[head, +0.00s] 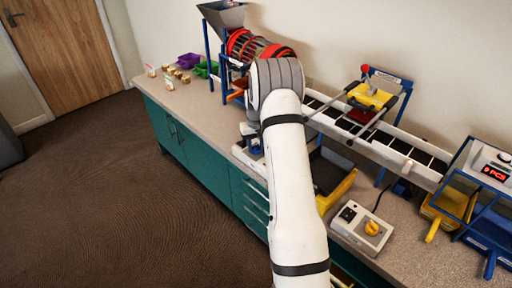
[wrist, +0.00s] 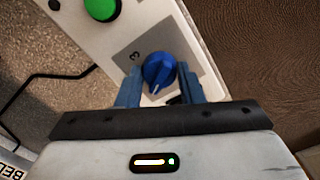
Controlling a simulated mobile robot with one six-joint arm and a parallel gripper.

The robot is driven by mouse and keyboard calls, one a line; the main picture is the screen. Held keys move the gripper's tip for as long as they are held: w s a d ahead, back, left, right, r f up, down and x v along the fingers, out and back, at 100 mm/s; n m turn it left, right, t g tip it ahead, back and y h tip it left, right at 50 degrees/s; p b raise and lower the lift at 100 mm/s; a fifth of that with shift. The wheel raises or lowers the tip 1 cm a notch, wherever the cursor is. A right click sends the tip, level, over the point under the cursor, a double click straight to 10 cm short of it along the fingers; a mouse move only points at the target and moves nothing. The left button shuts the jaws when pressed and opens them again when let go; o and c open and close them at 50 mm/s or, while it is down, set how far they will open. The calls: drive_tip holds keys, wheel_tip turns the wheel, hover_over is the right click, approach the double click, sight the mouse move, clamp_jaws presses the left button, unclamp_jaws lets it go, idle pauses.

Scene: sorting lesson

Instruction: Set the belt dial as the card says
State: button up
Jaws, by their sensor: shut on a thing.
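In the wrist view, a blue dial (wrist: 158,72) with a white pointer line sits on a pale control panel (wrist: 185,25). The pointer faces the bottom of the picture, towards my gripper. A "3" or similar mark stands on the grey patch beside the dial; other marks are hidden. My gripper (wrist: 158,88) has its blue fingers shut on the dial, one on each side. In the head view my arm hides the gripper and the dial. No readable card shows; a white plate at the wrist view's lower left shows only "BEL" (wrist: 12,148).
The wrist view shows a green button (wrist: 101,8) and a black cable. In the head view, a control box (head: 345,232) with an orange knob (head: 372,228) stands right of my arm. The conveyor (head: 405,155) runs behind, with a yellow bin (head: 338,190) and a "9 PCS" display (head: 494,173).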

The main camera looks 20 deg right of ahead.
sight(256, 145)
drive_tip(key=m+b, duration=0.1)
drive_tip(key=m, duration=0.4)
drive_tip(key=shift+m, duration=0.4)
idle(0.4)
drive_tip(key=o, duration=1)
drive_tip(key=shift+c, duration=0.2)
drive_tip(key=shift+r, duration=3.95)
